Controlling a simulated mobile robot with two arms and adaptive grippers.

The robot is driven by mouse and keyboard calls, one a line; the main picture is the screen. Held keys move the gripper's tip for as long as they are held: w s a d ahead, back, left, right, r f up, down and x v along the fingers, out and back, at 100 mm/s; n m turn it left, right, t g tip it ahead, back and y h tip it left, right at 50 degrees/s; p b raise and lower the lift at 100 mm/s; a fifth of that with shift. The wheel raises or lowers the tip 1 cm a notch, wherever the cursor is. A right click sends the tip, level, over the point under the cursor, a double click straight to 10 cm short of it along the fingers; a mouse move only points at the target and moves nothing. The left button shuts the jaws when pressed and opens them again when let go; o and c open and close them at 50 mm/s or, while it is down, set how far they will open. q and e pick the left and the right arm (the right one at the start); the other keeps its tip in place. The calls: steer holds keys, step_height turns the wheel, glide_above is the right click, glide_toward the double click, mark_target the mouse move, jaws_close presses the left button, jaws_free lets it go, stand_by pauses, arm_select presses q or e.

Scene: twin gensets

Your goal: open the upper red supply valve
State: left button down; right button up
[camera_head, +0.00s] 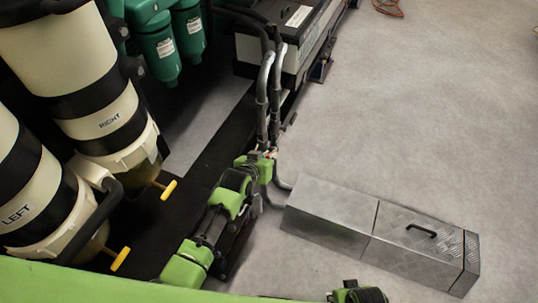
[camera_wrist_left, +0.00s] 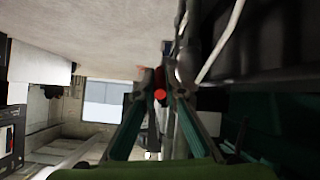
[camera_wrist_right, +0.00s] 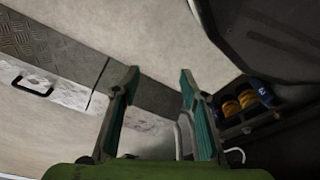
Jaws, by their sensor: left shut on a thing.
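The upper red supply valve (camera_wrist_left: 160,95) shows in the left wrist view as a small red piece between the fingertips of my left gripper (camera_wrist_left: 161,88). In the head view my left gripper (camera_head: 262,161) is at the grey pipes, with a speck of red at its tip. It is shut on the red valve and hides most of it, so the handle's angle cannot be told. A second, smaller red spot shows lower in the left wrist view. My right gripper (camera_wrist_right: 155,80) is open and empty; only part of its arm shows at the bottom of the head view.
Grey pipes (camera_head: 264,95) rise beside the left gripper. A metal tread-plate box (camera_head: 330,213) with a black handle lies on the floor to the right. Cream filters marked LEFT (camera_head: 18,190) and RIGHT (camera_head: 85,75) stand at left.

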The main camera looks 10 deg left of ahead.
stand_by(0.3)
arm_select(q)
steer(key=c, duration=2.1)
jaws_free()
steer(key=shift+s, duration=0.1)
steer(key=v, duration=1.2)
